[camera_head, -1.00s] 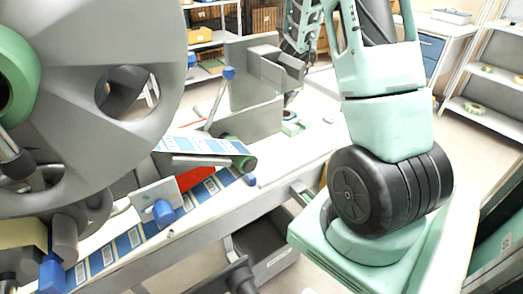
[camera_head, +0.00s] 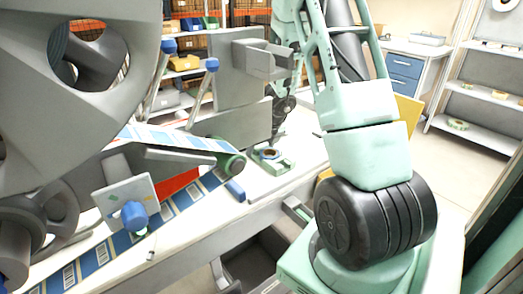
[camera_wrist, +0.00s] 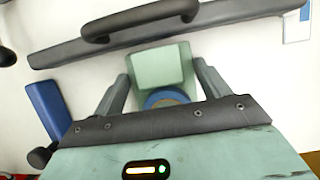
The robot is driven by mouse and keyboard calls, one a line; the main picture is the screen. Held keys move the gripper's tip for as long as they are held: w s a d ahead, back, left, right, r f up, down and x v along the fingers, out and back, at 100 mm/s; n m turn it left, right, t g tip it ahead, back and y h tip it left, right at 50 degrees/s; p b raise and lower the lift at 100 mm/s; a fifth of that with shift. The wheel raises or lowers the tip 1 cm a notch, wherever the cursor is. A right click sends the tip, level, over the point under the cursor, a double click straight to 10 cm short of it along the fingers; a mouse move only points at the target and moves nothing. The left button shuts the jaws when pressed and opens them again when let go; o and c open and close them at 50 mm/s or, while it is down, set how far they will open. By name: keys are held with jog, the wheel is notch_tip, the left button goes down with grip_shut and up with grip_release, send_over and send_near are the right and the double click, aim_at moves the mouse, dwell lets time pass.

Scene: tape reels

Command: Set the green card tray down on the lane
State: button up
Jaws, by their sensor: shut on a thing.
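The green card tray (camera_wrist: 160,64) sits between the two dark fingers of my gripper (camera_wrist: 161,72) in the wrist view. A blue ring-shaped thing (camera_wrist: 166,97) shows at its near end, partly hidden by the gripper body. In the head view the tray (camera_head: 284,167) is small, just below my gripper (camera_head: 270,150), at or close above the white surface (camera_head: 300,150). I cannot tell whether it touches. My gripper is shut on the tray. No marked lane is clear to me; the white surface lies around the tray.
A large grey reel machine (camera_head: 60,110) fills the left, with a blue label strip (camera_head: 170,212) running from it. A grey upright block (camera_head: 240,85) stands close left of my gripper. In the wrist view a dark bar with a handle (camera_wrist: 140,20) lies beyond the tray.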

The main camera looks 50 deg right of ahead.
jog(key=shift+r, duration=0.1)
jog(key=shift+f, duration=0.2)
jog(key=o, duration=1.1)
jog(key=shift+r, duration=0.15)
jog(key=shift+r, duration=0.3)
jog(key=p+v, duration=0.6)
jog(key=v, duration=0.5)
jog(key=shift+s+a+r, duration=0.1)
jog(key=shift+s+r, duration=0.15)
jog(key=shift+s, duration=0.05)
